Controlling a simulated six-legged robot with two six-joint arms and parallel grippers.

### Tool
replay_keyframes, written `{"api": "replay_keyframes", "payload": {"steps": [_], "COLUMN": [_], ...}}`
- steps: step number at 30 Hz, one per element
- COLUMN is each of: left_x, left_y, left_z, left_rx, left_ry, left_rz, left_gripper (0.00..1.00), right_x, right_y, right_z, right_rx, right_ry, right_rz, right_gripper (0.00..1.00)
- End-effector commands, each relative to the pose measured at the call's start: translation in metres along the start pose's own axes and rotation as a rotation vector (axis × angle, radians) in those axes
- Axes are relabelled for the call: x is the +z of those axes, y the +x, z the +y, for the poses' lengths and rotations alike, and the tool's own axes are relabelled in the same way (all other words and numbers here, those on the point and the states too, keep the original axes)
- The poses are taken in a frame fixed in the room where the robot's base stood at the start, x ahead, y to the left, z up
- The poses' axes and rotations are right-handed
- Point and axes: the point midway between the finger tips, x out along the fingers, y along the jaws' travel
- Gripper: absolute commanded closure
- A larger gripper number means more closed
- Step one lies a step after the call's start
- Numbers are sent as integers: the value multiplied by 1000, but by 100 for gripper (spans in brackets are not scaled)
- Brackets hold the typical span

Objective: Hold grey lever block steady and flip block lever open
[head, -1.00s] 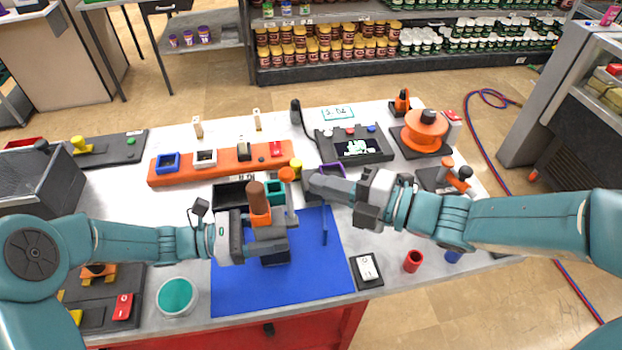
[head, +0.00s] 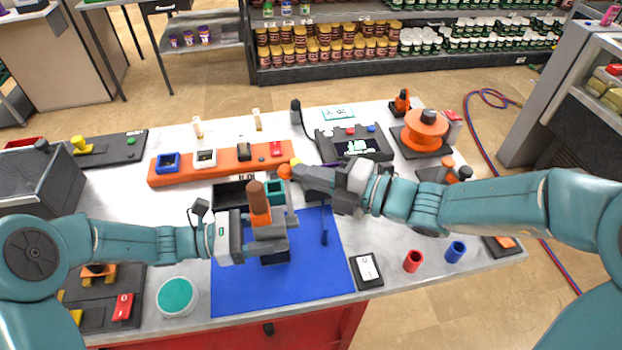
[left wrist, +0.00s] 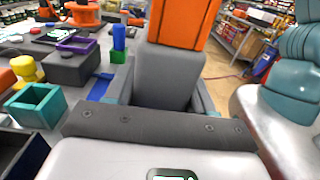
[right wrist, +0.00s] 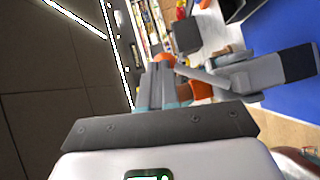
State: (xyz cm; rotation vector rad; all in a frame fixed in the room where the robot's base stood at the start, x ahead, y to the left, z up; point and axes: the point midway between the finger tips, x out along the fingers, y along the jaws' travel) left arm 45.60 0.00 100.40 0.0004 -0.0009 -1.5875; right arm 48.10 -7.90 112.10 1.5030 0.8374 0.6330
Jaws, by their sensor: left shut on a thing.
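The grey lever block (head: 275,258) stands on the blue mat, with an upright orange lever (head: 261,218) topped by a brown handle (head: 256,190). My left gripper (head: 270,243) is shut on the block from the left. In the left wrist view the grey block (left wrist: 165,88) sits between the fingers, with the orange lever (left wrist: 180,22) rising above it. My right gripper (head: 300,175) is up and to the right of the handle, apart from it. In the right wrist view its fingers (right wrist: 160,78) look close together, with nothing visible between them.
The blue mat (head: 240,290) has bare room in front. A teal open box (head: 275,188) stands behind the lever. An orange rack (head: 185,178) lies further back. A red cup (head: 412,261) and a blue cup (head: 456,251) stand at the right.

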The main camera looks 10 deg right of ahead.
Motion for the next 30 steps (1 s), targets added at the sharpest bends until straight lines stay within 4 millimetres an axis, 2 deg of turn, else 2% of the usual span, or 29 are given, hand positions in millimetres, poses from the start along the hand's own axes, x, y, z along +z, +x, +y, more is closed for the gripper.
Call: {"api": "replay_keyframes", "payload": {"steps": [7,11,14,24,30], "left_x": [-1,-1,-1,-1,-1], "left_y": [0,0,0,0,0], "left_z": [0,0,0,0,0], "left_rx": [-2,-1,-1,-1,-1], "left_ry": [-1,-2,-2,-3,-3], "left_rz": [2,2,2,2,1], "left_gripper": [87,87,87,87,87], "right_x": [-1,0,1,2,2], "right_y": [0,-9,-26,-109,-135], "right_z": [0,1,3,12,15], "right_rx": [1,1,2,1,1], "right_ry": [0,-1,-1,-2,-1], "right_rz": [1,-1,-5,-8,-3], "right_gripper": [100,100,100,100,100]}}
